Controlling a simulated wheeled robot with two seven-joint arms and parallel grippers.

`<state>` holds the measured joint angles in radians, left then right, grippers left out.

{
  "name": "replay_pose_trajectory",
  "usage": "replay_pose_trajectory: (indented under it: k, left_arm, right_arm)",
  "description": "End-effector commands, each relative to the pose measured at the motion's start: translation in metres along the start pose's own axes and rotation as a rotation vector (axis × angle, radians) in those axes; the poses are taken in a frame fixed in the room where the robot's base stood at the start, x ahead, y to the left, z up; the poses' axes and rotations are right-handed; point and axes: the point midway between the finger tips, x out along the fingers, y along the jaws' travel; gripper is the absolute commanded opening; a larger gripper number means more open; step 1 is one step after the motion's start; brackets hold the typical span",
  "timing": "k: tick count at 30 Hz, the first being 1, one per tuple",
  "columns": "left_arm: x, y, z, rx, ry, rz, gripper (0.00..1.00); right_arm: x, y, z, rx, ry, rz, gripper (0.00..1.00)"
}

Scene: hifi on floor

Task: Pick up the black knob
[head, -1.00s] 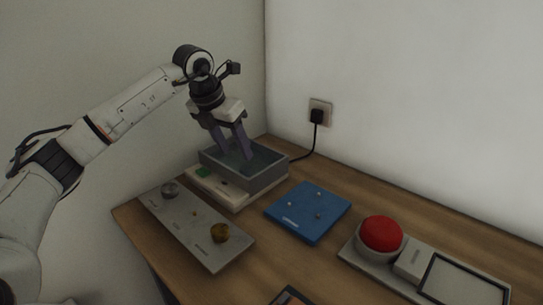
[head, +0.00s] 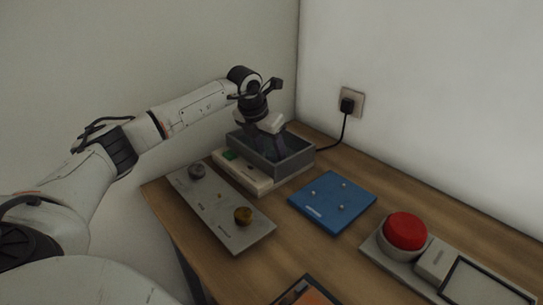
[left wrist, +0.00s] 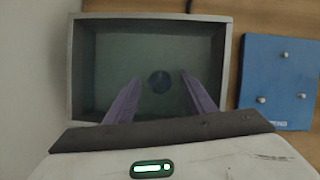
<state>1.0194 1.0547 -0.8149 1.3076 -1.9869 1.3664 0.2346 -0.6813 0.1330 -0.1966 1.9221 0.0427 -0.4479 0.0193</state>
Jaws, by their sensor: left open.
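The black knob (left wrist: 160,82) shows in the left wrist view as a dark round thing on the floor of the grey bin (left wrist: 228,60). In the head view the bin (head: 296,163) stands at the back of the table, and the knob is hidden inside it. My left gripper (head: 268,150) points down into the bin. In the left wrist view its two purple fingers (left wrist: 160,90) are apart, one on each side of the knob, with nothing between them that I can see held. My right gripper is out of view.
The bin sits on a white base with a green button (head: 230,155). A blue plate (head: 333,203) and a red button (head: 405,230) are to the right. A plugged socket (head: 350,103) is behind.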

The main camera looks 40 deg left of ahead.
Motion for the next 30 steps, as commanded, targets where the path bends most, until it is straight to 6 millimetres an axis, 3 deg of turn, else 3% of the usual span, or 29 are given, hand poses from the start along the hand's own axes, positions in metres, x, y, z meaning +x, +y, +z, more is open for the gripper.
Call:
replay_pose_trajectory:
  k: [5,13,23,30]
  left_arm:
    - [0.001,0.000,0.000,0.000,0.000,0.001,0.50]
    - [0.000,0.000,0.000,0.000,0.000,0.001,0.08]
    - [-0.002,0.000,0.001,0.000,-0.002,0.001,0.07]
    - [-0.037,0.000,0.017,0.000,-0.007,0.000,0.07]
  right_arm:
    - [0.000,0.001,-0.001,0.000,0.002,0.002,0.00]
    - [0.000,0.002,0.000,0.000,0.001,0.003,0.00]
    - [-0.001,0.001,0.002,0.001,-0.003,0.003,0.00]
    - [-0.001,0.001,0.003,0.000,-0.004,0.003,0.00]
